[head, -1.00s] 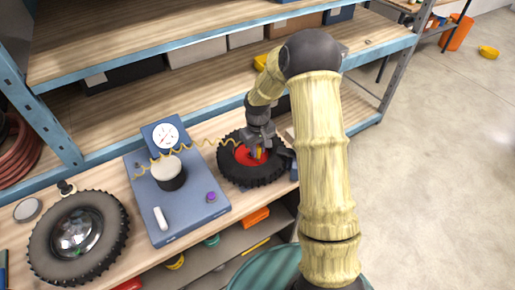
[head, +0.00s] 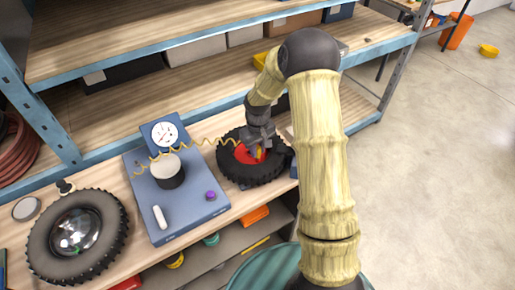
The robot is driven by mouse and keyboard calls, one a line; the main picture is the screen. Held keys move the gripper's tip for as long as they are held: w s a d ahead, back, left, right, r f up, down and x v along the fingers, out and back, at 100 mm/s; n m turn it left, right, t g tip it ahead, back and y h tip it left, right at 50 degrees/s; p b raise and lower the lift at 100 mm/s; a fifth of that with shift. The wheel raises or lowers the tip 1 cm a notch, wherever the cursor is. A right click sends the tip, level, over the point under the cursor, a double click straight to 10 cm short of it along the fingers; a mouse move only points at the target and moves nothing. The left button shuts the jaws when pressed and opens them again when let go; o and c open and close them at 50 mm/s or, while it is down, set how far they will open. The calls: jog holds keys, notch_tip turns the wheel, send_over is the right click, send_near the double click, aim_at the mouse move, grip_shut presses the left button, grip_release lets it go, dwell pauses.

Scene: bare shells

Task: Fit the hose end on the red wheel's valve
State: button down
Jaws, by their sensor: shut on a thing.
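The red wheel (head: 240,153), a black knobbly tyre with a red hub, lies flat on the bench right of the blue pump unit. My gripper (head: 257,152) is over its hub, pointing down, shut on a small yellow piece that looks like the hose end (head: 259,154). The coiled yellow hose (head: 200,142) runs from the blue pump unit (head: 190,205) to the gripper. The valve cannot be made out; my gripper covers that part of the hub. I cannot tell whether the hose end touches the valve.
The pump unit carries a dial gauge (head: 165,134), a black and white cylinder (head: 168,171), a white handle (head: 160,217) and a purple knob (head: 211,195). A second wheel with a silver hub (head: 75,232) lies at left. Shelves with boxes rise behind; the bench's front edge is close to the tyre.

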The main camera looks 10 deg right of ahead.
jog(key=shift+f, duration=0.25)
dwell(0.4)
jog(key=c, duration=0.6)
grip_release()
jog(key=shift+r+p, duration=1.05)
jog(key=shift+r, duration=0.55)
jog(key=shift+r+p, duration=2.4)
jog(key=shift+r, duration=1.05)
